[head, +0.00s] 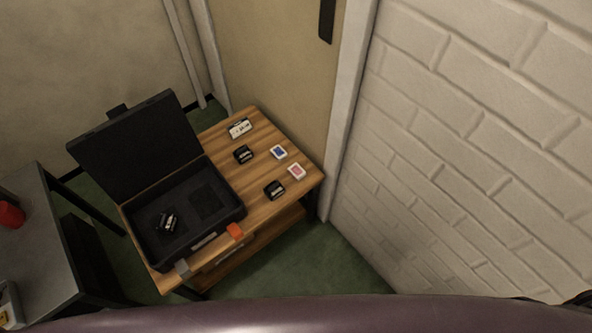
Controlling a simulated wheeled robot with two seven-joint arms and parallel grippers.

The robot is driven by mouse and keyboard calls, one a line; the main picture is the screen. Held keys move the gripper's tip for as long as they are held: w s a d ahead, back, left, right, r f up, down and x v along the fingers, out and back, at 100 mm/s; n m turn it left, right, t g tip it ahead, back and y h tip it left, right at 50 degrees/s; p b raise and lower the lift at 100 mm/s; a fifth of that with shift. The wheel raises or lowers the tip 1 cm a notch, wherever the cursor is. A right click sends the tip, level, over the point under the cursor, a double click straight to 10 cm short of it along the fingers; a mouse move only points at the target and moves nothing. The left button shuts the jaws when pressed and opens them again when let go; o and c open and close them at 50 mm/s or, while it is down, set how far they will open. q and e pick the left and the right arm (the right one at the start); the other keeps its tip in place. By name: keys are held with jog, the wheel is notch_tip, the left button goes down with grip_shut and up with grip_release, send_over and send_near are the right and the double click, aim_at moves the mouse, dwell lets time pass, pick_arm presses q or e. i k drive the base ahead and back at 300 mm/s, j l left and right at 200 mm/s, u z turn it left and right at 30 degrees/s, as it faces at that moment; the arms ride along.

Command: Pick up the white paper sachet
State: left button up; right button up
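Small pale items lie on the wooden table (262,190). A white item with dark markings (240,128) lies near the back edge. A white item with a blue face (278,152) and a white item with a pink-red face (297,172) lie toward the right edge. I cannot tell for sure which of these is the white paper sachet. Neither of my grippers shows in the head view.
Two black items (243,154) (274,190) and an orange block (235,230) lie nearby. A white brick wall (470,130) rises at right.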

aim_at(279, 154)
jog(key=i+l, duration=0.1)
jog(key=l, duration=0.15)
jog(key=i+l, duration=0.1)
jog(key=l+u, duration=0.15)
jog(key=u, duration=0.25)
jog(key=l+u, duration=0.15)
jog(key=u, duration=0.3)
jog(key=l+u, duration=0.15)
jog(key=u, duration=0.25)
jog(key=l+u, duration=0.15)
jog(key=u, duration=0.25)
